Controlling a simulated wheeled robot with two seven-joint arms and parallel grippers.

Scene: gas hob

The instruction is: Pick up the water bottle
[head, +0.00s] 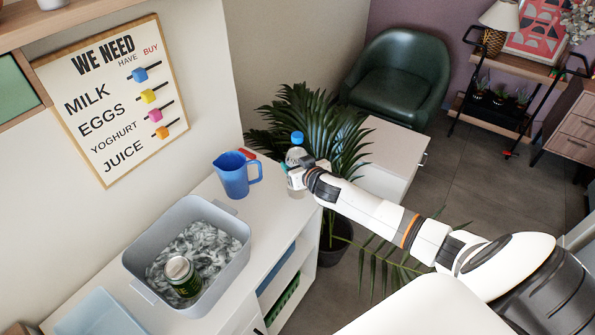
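The water bottle (295,155) is clear with a blue cap and stands upright near the far end of the white counter. My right gripper (297,178), on the arm coming in from the right, is at the bottle and hides much of its middle. The fingers are too small and too covered to tell whether they are closed on the bottle or only around it. My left gripper is out of the picture.
A blue jug (233,176) stands just left of the bottle, with something red behind it. A grey bin (140,283) holds ice and a green can (181,275). A light blue tray (98,316) is nearer. A potted plant (318,120) rises behind the bottle.

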